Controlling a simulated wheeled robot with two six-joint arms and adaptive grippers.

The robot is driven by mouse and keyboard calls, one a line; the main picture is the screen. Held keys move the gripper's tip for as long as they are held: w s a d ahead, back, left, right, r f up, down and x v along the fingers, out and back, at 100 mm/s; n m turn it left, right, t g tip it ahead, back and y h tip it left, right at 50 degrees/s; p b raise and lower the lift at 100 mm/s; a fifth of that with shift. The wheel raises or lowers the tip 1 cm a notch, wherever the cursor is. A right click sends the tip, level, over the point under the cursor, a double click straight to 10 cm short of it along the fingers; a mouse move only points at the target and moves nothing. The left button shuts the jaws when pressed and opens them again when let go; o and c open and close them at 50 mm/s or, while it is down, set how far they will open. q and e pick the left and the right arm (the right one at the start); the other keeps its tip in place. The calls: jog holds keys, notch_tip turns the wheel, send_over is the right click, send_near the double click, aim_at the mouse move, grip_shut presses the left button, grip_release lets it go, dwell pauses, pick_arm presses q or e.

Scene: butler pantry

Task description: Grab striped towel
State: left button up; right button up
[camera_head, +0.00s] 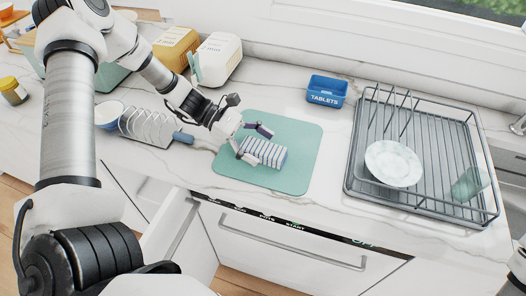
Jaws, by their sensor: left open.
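The striped towel (268,152), folded into a small blue-grey and white block, lies on the green mat (297,178) on the counter. My left gripper (256,146) is open at the towel's left end. One dark finger is above the towel's far edge and the other is by its near left corner. The fingers hide part of that end, and I cannot tell whether they touch the towel. My right gripper is not in view.
A blue TABLETS box (326,91) stands behind the mat. A dark dish rack (425,199) with a plate (393,163) is at right. A metal toast rack (150,128) and a bowl (108,114) are at left. Bare counter lies between mat and dish rack.

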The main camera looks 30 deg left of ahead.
pick_arm(q)
jog(key=shift+w+d+f, duration=0.2)
jog(key=shift+d+f, duration=0.1)
jog(key=shift+d, duration=0.2)
jog(key=shift+s+a, duration=0.1)
jog(key=c, duration=1.2)
jog(key=shift+r, duration=0.1)
jog(key=shift+c, duration=0.2)
